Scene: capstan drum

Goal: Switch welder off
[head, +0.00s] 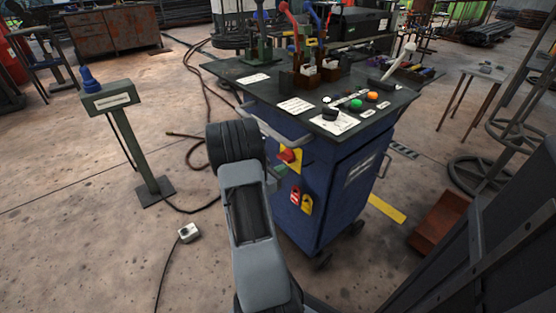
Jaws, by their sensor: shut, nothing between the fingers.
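The welder appears to be the blue cabinet (340,200) on casters, with a dark top, standing ahead of my arm. A red rotary knob (287,156) on a yellow plate sits high on its near face. Its handle position is too small to read. A red tag (295,196) and a yellow tag (307,204) are lower on that face. A green button (355,103) and an orange button (372,97) are on the top. My arm rises in front of the cabinet's left edge, left of the knob. I cannot make out my gripper; the arm hides what is behind it.
A green pedestal (130,140) with a blue knob stands at left. Cables (200,90) and a small white box (188,232) lie on the floor. A metal handrail (268,128) edges the cabinet. A small table (485,75) stands right.

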